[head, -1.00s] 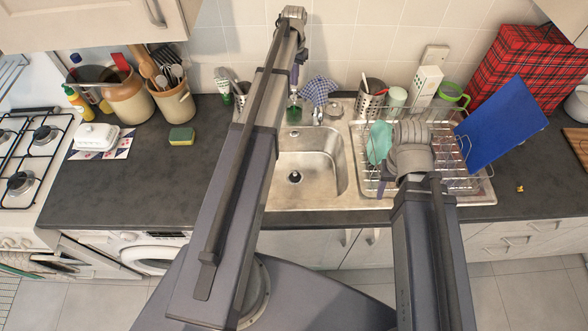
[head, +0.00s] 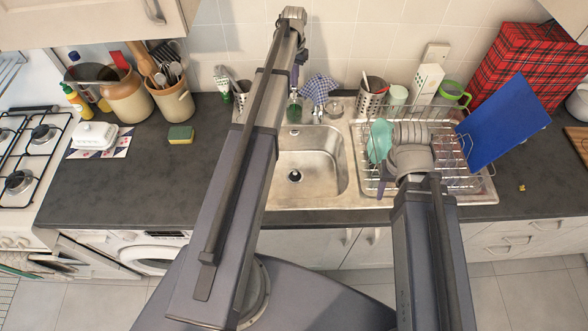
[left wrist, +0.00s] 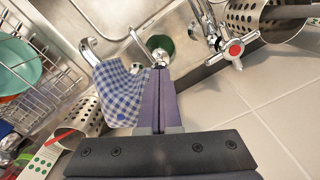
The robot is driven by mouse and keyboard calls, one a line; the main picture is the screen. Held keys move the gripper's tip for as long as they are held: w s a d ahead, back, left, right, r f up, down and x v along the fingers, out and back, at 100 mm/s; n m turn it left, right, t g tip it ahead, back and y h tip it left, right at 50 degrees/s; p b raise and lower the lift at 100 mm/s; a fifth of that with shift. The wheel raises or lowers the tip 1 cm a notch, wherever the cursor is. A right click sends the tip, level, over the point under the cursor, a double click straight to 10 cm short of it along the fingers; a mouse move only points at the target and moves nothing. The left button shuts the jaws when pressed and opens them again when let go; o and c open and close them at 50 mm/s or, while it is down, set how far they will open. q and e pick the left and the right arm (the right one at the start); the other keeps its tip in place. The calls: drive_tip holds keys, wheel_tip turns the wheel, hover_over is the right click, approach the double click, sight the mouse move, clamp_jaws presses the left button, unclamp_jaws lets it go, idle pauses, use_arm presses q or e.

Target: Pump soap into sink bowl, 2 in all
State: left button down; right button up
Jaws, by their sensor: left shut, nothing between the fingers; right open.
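A green soap bottle with a metal pump top (head: 294,112) stands at the back rim of the sink, near the tap. In the left wrist view the bottle (left wrist: 162,44) is seen from above, just past my fingertips. My left gripper (head: 295,78) is shut and empty, pointing down above the pump. In the left wrist view its purple fingers (left wrist: 159,82) are together close to the pump head; I cannot tell if they touch it. The sink bowl (head: 318,165) lies in front of the bottle. My right gripper (head: 382,187) is open over the dish rack, mostly hidden by its wrist.
A blue checked cloth (head: 319,89) hangs over the tap right beside the bottle. A dish rack (head: 465,185) with a blue board (head: 502,117) stands right of the sink. A sponge (head: 181,134) lies on the left counter, which is mostly clear. The tiled wall is close behind.

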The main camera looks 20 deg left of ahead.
use_arm(q)
drive_tip(key=shift+f+b, duration=0.85)
drive_tip(key=shift+f, duration=0.1)
drive_tip(key=shift+r, duration=0.1)
drive_tip(key=shift+r+p, duration=1.45)
drive_tip(key=shift+p, duration=0.1)
drive_tip(key=shift+f, duration=0.2)
